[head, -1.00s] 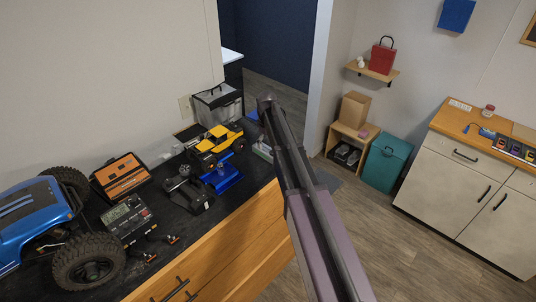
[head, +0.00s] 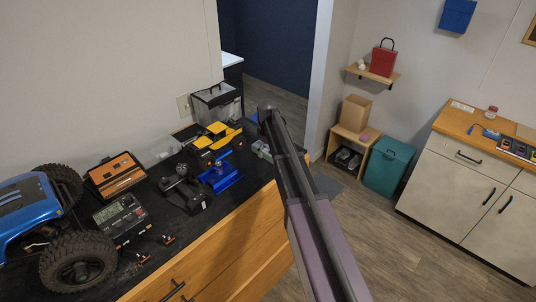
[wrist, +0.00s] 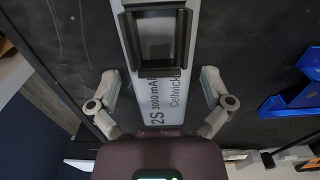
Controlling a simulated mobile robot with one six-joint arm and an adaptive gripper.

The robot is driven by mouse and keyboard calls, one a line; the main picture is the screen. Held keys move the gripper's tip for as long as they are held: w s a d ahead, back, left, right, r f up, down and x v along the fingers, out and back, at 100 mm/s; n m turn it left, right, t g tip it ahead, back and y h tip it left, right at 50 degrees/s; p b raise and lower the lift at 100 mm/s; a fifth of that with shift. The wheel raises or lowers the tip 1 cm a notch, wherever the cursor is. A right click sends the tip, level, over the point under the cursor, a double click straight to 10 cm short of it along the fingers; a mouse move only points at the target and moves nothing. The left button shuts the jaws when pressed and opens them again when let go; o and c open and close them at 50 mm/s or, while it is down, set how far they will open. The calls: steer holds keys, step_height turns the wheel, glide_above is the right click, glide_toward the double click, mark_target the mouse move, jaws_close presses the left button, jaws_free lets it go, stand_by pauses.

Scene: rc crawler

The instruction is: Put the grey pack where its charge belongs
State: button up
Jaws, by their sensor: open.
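In the wrist view a pale grey pack (wrist: 158,99) lies on the dark worktop, marked "2S 3000 mAh Cellwick". A dark raised frame (wrist: 127,38) sits across its top. My gripper (wrist: 159,88) is open, with one finger on each side of the pack, apart from its sides. In the head view my arm hides the gripper; a small pale item (head: 262,151), probably the pack, shows beside the arm. Its charge level cannot be read.
A tray (head: 517,151) of coloured items is on the right cabinet.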

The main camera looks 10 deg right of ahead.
mark_target(268, 149)
stand_by(0.3)
steer(key=c, duration=1.3)
steer(key=shift+r, duration=0.15)
step_height(268, 149, up, 4)
steer(key=p, duration=0.4)
steer(key=s, duration=1)
steer(key=s+p, duration=0.1)
steer(key=s, duration=0.5)
steer(key=shift+a+r, duration=0.1)
steer(key=shift+r, duration=0.25)
